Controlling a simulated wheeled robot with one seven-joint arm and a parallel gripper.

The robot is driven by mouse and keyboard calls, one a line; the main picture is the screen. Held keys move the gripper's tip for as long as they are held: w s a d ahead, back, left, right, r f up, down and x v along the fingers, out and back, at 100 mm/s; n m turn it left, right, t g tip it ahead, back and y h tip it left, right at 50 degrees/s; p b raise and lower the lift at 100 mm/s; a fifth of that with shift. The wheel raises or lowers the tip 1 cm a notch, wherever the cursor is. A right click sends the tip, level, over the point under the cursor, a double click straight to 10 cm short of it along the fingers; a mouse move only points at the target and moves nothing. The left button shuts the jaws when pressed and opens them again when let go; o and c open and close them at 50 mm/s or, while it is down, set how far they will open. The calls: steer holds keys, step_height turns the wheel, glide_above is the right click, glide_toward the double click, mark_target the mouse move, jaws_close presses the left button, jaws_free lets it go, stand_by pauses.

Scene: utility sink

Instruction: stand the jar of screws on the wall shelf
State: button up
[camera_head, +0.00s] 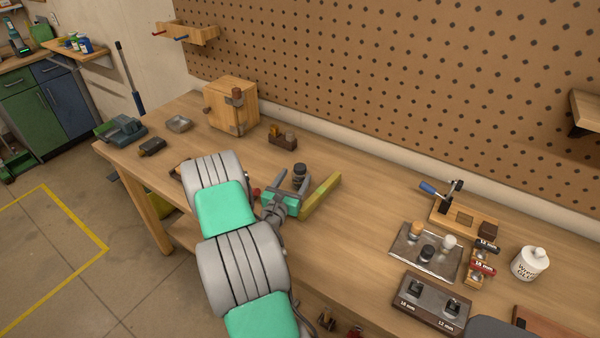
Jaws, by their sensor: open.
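A small dark-lidded jar (300,171), which looks like the jar of screws, stands upright on the workbench in the middle of the view. My gripper (296,179) is low over the bench, open, with its two grey fingers reaching either side of the jar. Whether the fingers touch it cannot be told; the green gripper body hides the jar's lower part. A wooden wall shelf (587,108) on a dark bracket is fixed to the pegboard at the right edge, only partly in view.
A yellowish bar (320,196) lies right beside my gripper. A wooden box (231,106) and a small block (283,138) stand behind. A metal tray (408,254), clamp fixture and white glue pot (530,263) fill the right. Bare bench lies between jar and tray.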

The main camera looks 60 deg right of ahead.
mark_target(303, 165)
steer(key=d+p, duration=0.1)
steer(key=d, duration=0.4)
steer(key=w+d+p, duration=0.1)
steer(key=d, duration=0.1)
steer(key=shift+d+f+p, duration=0.2)
steer(key=shift+d+p, duration=0.15)
steer(key=shift+a+f, duration=0.1)
steer(key=shift+f, duration=0.05)
jaws_close()
